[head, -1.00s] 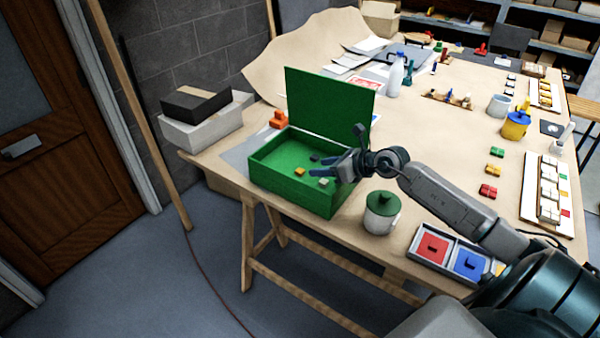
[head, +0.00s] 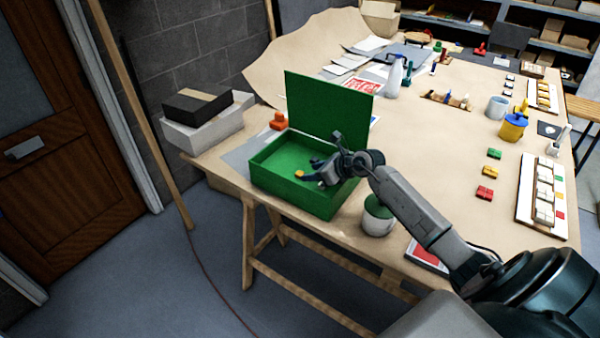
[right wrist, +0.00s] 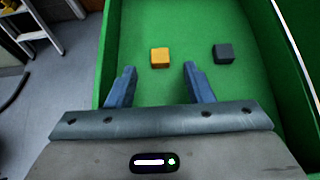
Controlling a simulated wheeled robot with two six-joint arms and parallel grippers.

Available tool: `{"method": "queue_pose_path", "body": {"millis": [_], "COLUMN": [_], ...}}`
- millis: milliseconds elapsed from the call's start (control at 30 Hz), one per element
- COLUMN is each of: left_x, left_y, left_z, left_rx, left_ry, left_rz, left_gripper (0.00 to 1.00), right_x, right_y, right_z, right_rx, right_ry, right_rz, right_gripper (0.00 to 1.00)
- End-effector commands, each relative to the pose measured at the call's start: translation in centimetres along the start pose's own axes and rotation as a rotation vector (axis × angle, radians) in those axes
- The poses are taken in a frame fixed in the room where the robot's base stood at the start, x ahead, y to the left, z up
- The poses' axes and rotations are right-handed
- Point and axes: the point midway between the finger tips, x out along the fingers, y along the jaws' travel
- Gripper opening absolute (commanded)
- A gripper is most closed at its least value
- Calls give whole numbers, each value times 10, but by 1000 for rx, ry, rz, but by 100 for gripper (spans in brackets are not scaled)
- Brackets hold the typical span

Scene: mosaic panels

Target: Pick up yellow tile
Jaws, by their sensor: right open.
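The yellow tile (right wrist: 160,58) lies on the floor of the open green box (head: 291,199). In the head view the yellow tile (head: 299,174) shows just left of my right gripper (head: 307,172). My right gripper is inside the box, open and empty. In the right wrist view its two blue fingers (right wrist: 156,84) are spread, and the yellow tile is ahead of them, between their lines. A dark grey tile (right wrist: 223,53) lies to the right of the yellow one, beyond the right finger. My left gripper is not in view.
The box's raised green lid (head: 330,105) stands at its back. A white pot with a green lid (head: 377,216) is right of the box. An orange piece (head: 279,121) sits behind its left corner. The box walls (right wrist: 110,45) bound the gripper's space.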

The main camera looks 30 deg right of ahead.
Motion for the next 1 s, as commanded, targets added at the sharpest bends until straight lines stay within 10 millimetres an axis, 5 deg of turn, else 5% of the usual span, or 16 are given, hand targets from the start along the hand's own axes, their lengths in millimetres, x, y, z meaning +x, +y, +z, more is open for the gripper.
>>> {"method": "queue_pose_path", "body": {"millis": [300,567,800,1000], "left_x": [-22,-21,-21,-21], "left_y": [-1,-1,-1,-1], "left_z": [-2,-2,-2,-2], "left_rx": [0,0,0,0], "left_ry": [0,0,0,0], "left_rz": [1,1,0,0], "left_gripper": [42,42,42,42], "right_x": [35,38,38,37], "right_y": [0,0,0,0], "right_z": [2,1,1,1], "right_rx": [2,0,0,0], "right_ry": [-1,-1,-1,-1], "right_rz": [1,0,0,0], "right_gripper": [47,47,2,0]}}
